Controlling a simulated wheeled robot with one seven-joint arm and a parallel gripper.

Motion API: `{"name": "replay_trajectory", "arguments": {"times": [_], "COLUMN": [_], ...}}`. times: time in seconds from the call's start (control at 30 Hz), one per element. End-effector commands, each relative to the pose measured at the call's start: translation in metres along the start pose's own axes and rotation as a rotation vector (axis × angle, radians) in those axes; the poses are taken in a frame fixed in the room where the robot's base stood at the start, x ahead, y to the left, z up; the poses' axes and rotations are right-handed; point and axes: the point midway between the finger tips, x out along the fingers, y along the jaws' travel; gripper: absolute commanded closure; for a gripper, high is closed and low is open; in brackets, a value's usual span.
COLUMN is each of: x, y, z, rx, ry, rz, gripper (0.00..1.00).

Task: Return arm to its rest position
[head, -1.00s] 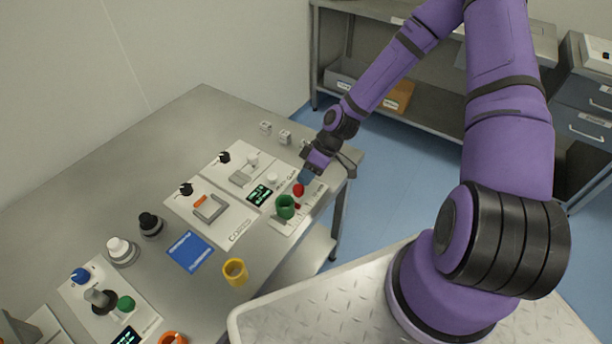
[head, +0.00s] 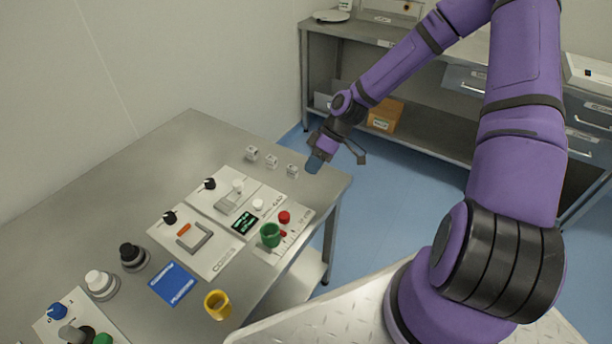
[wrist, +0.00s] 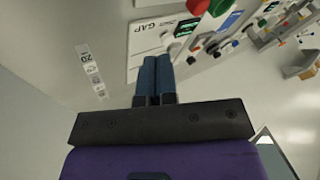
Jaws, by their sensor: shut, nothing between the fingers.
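My gripper (head: 314,163) is at the far right end of the steel table (head: 120,175) in the head view, with its blue fingers pointing down. In the wrist view my gripper (wrist: 156,62) shows its two blue fingers side by side and touching, with nothing between them. It is held above and apart from the control panels. My purple arm reaches from the right side of the head view across to the table's far corner.
On the table are a GAP panel (head: 215,188), a red button (head: 284,217), a green cup-like part (head: 270,235), a yellow ring (head: 217,304), a blue card (head: 172,283) and small white blocks (head: 271,161). A shelf bench (head: 330,40) with an orange box (head: 385,117) stands behind. Blue floor lies between.

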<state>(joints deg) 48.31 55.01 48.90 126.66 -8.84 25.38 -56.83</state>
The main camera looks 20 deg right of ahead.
Motion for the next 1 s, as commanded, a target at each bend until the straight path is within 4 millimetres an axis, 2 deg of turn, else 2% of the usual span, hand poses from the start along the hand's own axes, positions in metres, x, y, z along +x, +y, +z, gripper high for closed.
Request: {"name": "replay_trajectory", "arguments": {"times": [0.33, 0.47, 0.77, 1.0], "x": [-0.010, -0.022, -0.073, -0.119], "y": [-0.003, -0.010, -0.037, -0.067], "z": [0.001, 0.003, 0.004, -0.003], "rx": [0.007, 0.036, 0.151, 0.252], "ry": [-0.026, -0.098, -0.278, -0.357], "rz": [0.011, 0.046, 0.196, 0.346], "gripper": [1.00, 1.00, 1.00, 1.00]}}
